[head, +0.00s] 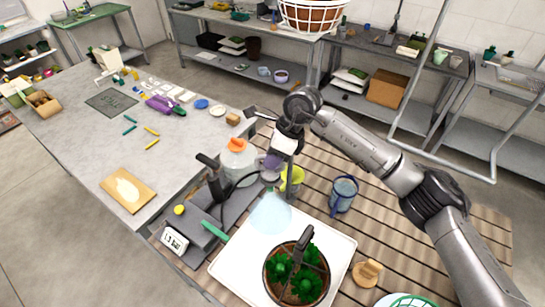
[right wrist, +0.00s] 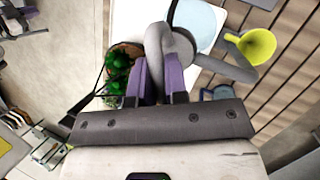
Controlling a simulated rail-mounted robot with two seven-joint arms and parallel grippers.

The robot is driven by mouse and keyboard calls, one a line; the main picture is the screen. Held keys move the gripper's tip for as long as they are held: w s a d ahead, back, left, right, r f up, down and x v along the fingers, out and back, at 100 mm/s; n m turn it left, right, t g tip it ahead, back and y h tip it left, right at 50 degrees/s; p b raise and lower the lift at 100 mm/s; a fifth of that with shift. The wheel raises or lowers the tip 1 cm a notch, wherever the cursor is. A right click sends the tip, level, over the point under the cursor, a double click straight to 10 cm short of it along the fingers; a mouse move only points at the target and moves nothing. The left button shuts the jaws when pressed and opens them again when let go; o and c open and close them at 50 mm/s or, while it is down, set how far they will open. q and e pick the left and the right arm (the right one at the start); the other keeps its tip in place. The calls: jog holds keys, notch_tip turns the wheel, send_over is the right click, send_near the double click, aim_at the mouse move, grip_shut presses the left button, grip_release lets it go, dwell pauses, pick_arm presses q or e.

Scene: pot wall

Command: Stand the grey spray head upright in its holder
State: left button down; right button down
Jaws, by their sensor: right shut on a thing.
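The grey spray head (right wrist: 175,45) is held between the purple fingers of my right gripper (right wrist: 158,80). In the head view my right gripper (head: 271,164) hangs over the edge of the white tray (head: 325,235), and the spray head is small and partly hidden there. A pale blue translucent cone (head: 270,213) shows below it. A dark upright piece (head: 213,182) with a tilted top stands on a grey base to the left; I cannot tell whether it is the holder. A dark hose curves from there toward the gripper.
A jug (head: 238,163) with an orange cap stands behind the dark piece. A yellow funnel (head: 292,178) and blue can (head: 343,194) are to the right. A potted plant (head: 297,270) sits on the tray. A gauge (head: 174,241) lies at the front left.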

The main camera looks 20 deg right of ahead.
jog(key=shift+f, duration=0.2)
jog(key=c, duration=1.1)
grip_release()
jog(key=o, duration=0.6)
jog(key=shift+r, duration=0.15)
jog(key=shift+r+p, duration=0.6)
jog(key=shift+r, duration=0.7)
jog(key=shift+r+p, duration=1.3)
jog(key=shift+r, duration=1.3)
